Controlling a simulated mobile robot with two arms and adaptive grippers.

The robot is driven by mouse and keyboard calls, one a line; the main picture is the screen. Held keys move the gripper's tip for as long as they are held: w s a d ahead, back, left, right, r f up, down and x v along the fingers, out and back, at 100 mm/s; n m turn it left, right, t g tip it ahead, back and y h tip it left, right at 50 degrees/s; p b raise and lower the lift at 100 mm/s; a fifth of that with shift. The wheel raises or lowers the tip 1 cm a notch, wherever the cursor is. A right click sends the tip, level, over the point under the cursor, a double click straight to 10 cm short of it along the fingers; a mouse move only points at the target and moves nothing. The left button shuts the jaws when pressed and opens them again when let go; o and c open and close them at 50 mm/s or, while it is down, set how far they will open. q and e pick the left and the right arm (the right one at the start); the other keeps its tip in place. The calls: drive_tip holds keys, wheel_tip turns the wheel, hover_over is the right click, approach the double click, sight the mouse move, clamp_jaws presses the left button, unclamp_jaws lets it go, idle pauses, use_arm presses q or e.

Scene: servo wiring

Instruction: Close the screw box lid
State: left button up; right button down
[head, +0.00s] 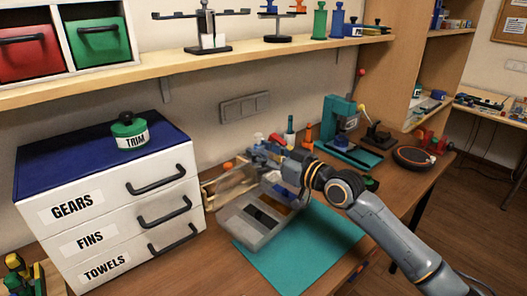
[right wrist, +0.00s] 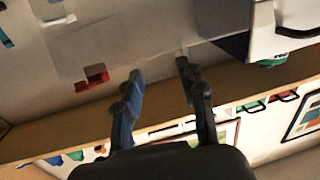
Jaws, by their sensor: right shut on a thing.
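The screw box (head: 243,232) is a grey tray with dark compartments and a blue-looking section, on the teal mat's left rear part. Its clear lid (head: 236,180) stands raised and tilted at the back of the box, so the box is open. My right gripper (head: 268,152) is at the lid's upper edge, over the back of the box, and is shut on the lid. In the right wrist view its two fingers (right wrist: 160,68) lie apart with a thin, see-through edge between them that is hard to make out. My left gripper is not in view.
A drawer unit (head: 115,215) with a green-lidded TRIM jar (head: 129,131) stands left. A teal press (head: 342,125) and a round dark pad (head: 413,157) stand right. A shelf (head: 200,72) runs above. The teal mat (head: 300,255) is clear in front.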

drive_tip(key=c, duration=0.8)
unclamp_jaws()
drive_tip(key=shift+f, duration=0.75)
drive_tip(key=shift+o, duration=0.2)
drive_tip(key=shift+w+r, duration=0.1)
drive_tip(key=shift+r, duration=0.1)
drive_tip(key=v, duration=1.2)
drive_tip(key=shift+r, duration=0.2)
drive_tip(key=shift+d, duration=0.15)
